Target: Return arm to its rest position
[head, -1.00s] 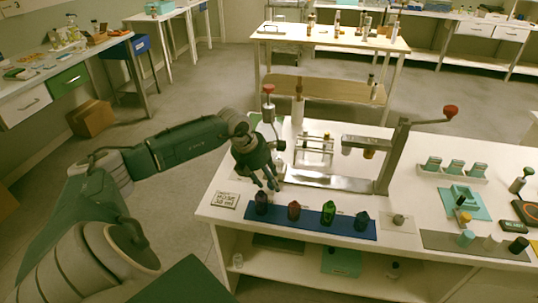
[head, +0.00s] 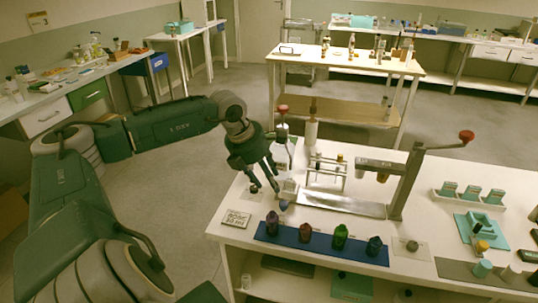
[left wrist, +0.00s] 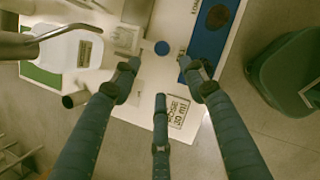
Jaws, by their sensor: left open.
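My left arm reaches in from the left in the head view. My left gripper (head: 265,186) is open and empty near the left end of the white bench (head: 228,240), behind the blue mat (head: 322,249). The left wrist view shows its spread fingers (left wrist: 160,78) over the bench edge with nothing between them. On the mat stand a dark purple bottle (head: 272,224), a reddish bottle (head: 305,233), a green bottle (head: 340,236) and a dark teal bottle (head: 374,246). A printed card (head: 236,218) lies left of the mat. My right gripper is not in view.
A press (head: 405,185) with a red-knobbed lever stands behind the mat. A labelled white container (left wrist: 70,52) is close to the left finger in the wrist view. A small round blue thing (left wrist: 162,47) lies beyond the fingertips. Floor left of the bench is clear.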

